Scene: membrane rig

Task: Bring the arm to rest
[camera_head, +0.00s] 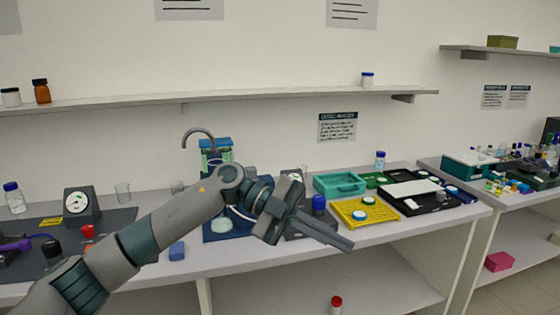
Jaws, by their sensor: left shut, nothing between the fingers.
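My left arm (171,216) comes in from the lower left and reaches across the front of the bench. My left gripper (345,244) is at its end, pointing right and slightly down. Its fingers are together and hold nothing. It hangs in front of the bench edge, left of and below the yellow tray (386,220), and looks apart from it. The arm and gripper hide part of the rig behind them. My right gripper does not show.
The bench (270,257) holds a dial gauge (80,204), a blue-capped bottle (319,203), a teal tray (339,184) and a black tray (449,200). A shelf (215,98) runs along the wall. A red-capped vial (336,303) stands below the bench top. A second bench stands right.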

